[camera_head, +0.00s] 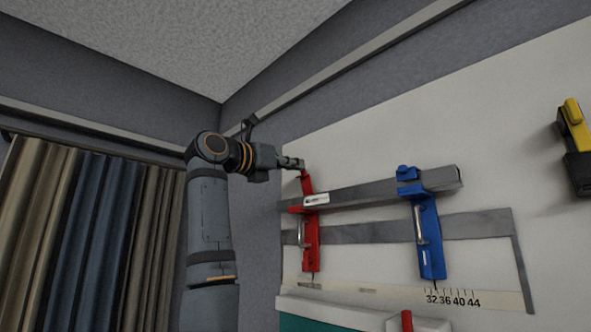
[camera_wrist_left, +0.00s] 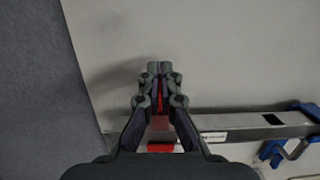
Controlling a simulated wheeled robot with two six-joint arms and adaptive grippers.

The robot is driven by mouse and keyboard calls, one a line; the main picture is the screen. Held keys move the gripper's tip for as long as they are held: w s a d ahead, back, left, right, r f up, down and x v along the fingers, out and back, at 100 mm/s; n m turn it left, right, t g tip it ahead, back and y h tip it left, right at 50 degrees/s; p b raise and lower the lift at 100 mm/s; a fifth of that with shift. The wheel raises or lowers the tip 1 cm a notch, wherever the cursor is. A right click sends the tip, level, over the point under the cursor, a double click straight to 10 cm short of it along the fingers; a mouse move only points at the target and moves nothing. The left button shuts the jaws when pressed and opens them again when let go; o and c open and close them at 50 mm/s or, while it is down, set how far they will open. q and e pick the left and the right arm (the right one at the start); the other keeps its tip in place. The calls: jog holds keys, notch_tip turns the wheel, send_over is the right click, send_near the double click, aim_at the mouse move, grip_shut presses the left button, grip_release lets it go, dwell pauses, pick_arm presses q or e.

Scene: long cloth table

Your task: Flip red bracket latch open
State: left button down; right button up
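The red bracket (camera_head: 311,240) hangs on the wall panel at the left end of a grey rail. Its red latch (camera_head: 306,183) sticks up above the rail, leaning slightly left at the top. My left gripper (camera_head: 301,164) is at the latch's upper end and appears to touch it. In the left wrist view the gripper's fingertips (camera_wrist_left: 160,69) are together, with a thin strip of the red latch (camera_wrist_left: 159,102) showing between the fingers. I cannot tell whether the strip is gripped or lies behind them. My right gripper is not in view.
A blue bracket (camera_head: 428,235) holds the grey rail (camera_head: 362,193) further right. A yellow and black tool (camera_head: 576,140) is mounted at the far right. Printed numbers run along a pale strip below. Curtains (camera_head: 95,225) hang at left. The panel above the rail is bare.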

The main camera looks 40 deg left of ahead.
pick_arm(q)
jog(key=shift+w+r+p, duration=0.3)
jog(key=shift+w+r, duration=0.1)
jog(key=shift+w, duration=0.15)
jog(key=shift+w+r, duration=0.2)
jog(key=shift+w, duration=0.3)
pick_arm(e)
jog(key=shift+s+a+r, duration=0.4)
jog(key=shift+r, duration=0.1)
pick_arm(q)
jog(key=shift+s, duration=0.1)
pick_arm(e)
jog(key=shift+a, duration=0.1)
